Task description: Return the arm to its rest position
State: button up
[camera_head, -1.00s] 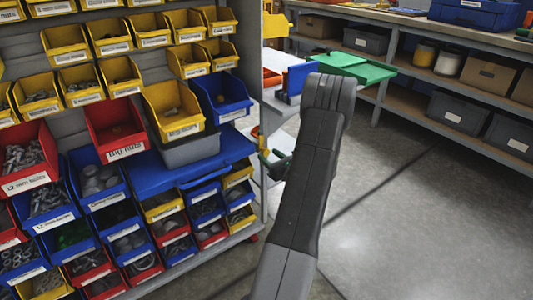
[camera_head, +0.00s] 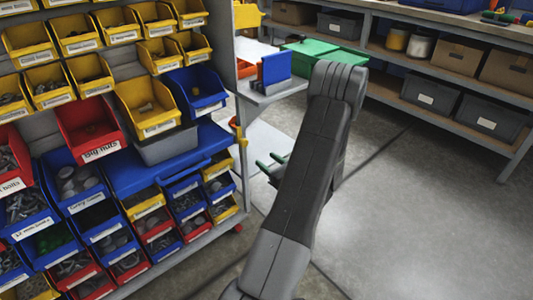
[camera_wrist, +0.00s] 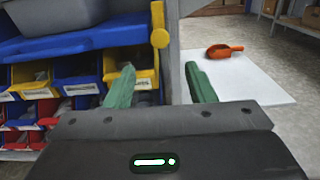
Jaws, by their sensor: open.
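My gripper (camera_wrist: 161,90) shows in the wrist view with its two green fingers spread apart and nothing between them. In the head view, the green fingertips of my gripper (camera_head: 272,168) stick out to the left from behind my dark grey arm, in front of the rack's right edge. My arm rises from the bottom middle of the head view and bends at the top, hiding most of the gripper and some floor behind it.
A bin rack (camera_head: 243,150) with yellow, red and blue bins fills the left. A shelf bench (camera_head: 440,85) with boxes stands at the back right. An orange scoop (camera_wrist: 224,50) lies on a white floor panel (camera_wrist: 240,80). The grey floor (camera_head: 420,220) at right is clear.

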aim_at(245, 144)
jog(key=b+x, duration=0.2)
jog(key=x, duration=1.2)
jog(key=shift+s+d, duration=0.1)
